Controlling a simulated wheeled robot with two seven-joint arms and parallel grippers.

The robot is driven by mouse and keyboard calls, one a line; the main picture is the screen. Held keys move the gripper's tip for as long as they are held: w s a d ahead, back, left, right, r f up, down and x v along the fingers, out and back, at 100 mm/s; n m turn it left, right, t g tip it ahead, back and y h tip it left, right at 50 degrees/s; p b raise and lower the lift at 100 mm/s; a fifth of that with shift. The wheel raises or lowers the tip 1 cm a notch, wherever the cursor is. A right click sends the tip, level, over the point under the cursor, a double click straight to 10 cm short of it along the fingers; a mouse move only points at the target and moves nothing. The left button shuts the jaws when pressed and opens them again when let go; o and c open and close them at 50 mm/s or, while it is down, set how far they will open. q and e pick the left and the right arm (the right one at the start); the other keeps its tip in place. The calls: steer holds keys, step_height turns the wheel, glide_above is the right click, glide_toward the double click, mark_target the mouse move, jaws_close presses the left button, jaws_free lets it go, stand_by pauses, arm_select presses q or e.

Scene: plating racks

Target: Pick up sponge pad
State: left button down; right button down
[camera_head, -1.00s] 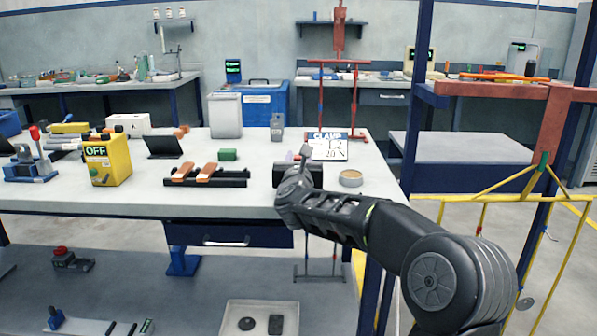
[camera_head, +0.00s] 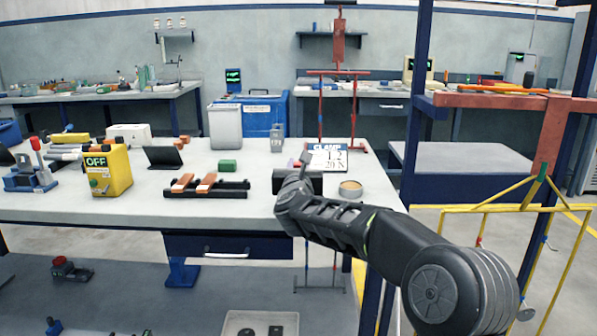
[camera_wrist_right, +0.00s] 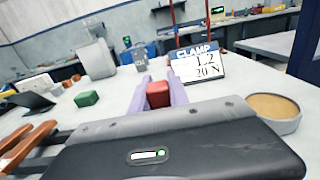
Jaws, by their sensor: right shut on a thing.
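My right gripper (camera_wrist_right: 160,88) shows in the right wrist view with its two pale purple fingers closed on a small red block (camera_wrist_right: 158,95). I cannot tell for sure that this block is the sponge pad. In the head view my right arm reaches over the front right of the table, and its wrist hides the fingers and the block. A green block (camera_head: 228,165) lies apart on the table and also shows left of the fingers in the right wrist view (camera_wrist_right: 87,99). My left gripper is not in view.
The CLAMP card (camera_head: 327,158) stands just beyond my right gripper. A round tan-topped tin (camera_head: 350,189) is to its right. A black rack with orange pieces (camera_head: 207,188), a yellow OFF box (camera_head: 107,170) and a grey bin (camera_head: 223,127) stand to the left.

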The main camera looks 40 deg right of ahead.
step_height(320, 180, up, 9)
steer(key=p, duration=0.2)
steer(key=shift+p, duration=0.4)
stand_by(0.4)
